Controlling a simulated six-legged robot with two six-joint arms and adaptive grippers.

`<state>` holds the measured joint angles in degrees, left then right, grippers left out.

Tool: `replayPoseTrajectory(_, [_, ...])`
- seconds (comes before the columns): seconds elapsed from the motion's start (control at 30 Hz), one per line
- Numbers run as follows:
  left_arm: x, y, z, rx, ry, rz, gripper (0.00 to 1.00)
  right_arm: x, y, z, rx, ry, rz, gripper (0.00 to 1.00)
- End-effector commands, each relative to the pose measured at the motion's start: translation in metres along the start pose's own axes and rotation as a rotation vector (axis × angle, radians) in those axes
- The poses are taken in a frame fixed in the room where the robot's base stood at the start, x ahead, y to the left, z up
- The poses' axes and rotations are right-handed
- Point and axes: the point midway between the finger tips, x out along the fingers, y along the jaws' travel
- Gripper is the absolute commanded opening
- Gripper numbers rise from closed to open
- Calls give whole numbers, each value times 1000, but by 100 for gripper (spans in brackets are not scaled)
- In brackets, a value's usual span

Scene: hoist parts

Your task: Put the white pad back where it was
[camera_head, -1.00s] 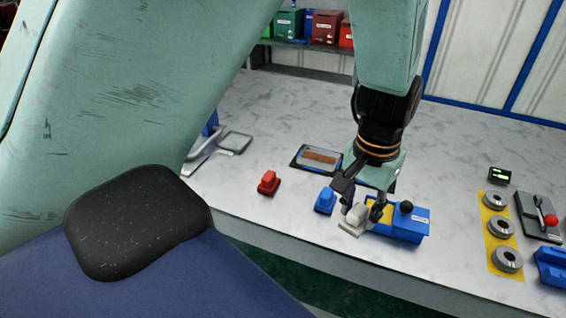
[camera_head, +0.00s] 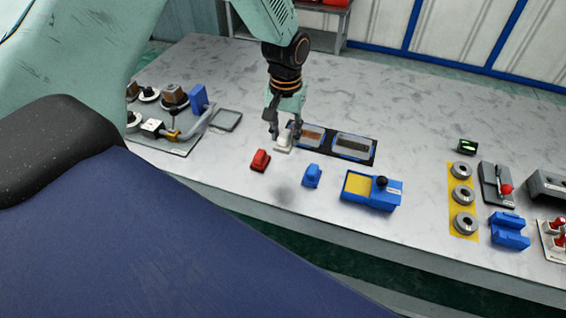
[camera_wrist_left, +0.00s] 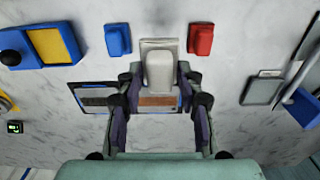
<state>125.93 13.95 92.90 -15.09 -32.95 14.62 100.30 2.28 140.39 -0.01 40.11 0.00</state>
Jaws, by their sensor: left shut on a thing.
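The white pad (camera_head: 283,144), a pale block with a rounded grip on a flat base, is held in my left gripper (camera_head: 285,131). In the left wrist view the gripper (camera_wrist_left: 161,88) has its fingers on both sides of the pad (camera_wrist_left: 159,66). The pad is between the red block (camera_head: 260,160) and the black tray (camera_head: 345,157), overlapping the tray's near left part in the head view. I cannot tell whether its base touches the table. The blue block (camera_head: 312,176) stands to its right and nearer. My right gripper is not in view.
A blue box (camera_head: 384,196) with a yellow pad and black knob stands to the right. A grey plate (camera_head: 226,120) and a pipe fixture (camera_head: 165,137) lie left. Grey rings (camera_head: 462,195) sit on a yellow strip at right. The table behind the tray is clear.

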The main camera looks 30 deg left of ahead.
Motion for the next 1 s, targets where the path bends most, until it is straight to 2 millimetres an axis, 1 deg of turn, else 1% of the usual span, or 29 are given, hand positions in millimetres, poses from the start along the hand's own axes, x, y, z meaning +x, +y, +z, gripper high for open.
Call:
replayPoseTrajectory(0.2, [40,-2,1,-2,-4,-3,7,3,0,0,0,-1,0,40])
replayPoseTrajectory(0.3, [54,-3,1,-3,-3,-3,7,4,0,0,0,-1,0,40])
replayPoseTrajectory(0.53, [70,-3,1,-6,-2,-2,7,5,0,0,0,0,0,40])
replayPoseTrajectory(0.73, [98,-3,1,-5,-2,-2,7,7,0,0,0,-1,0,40])
replayPoseTrajectory(0.8, [100,-3,1,-5,-1,-1,7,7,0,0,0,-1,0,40])
replayPoseTrajectory(1.0, [100,-3,1,-5,0,-1,7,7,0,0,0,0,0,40])
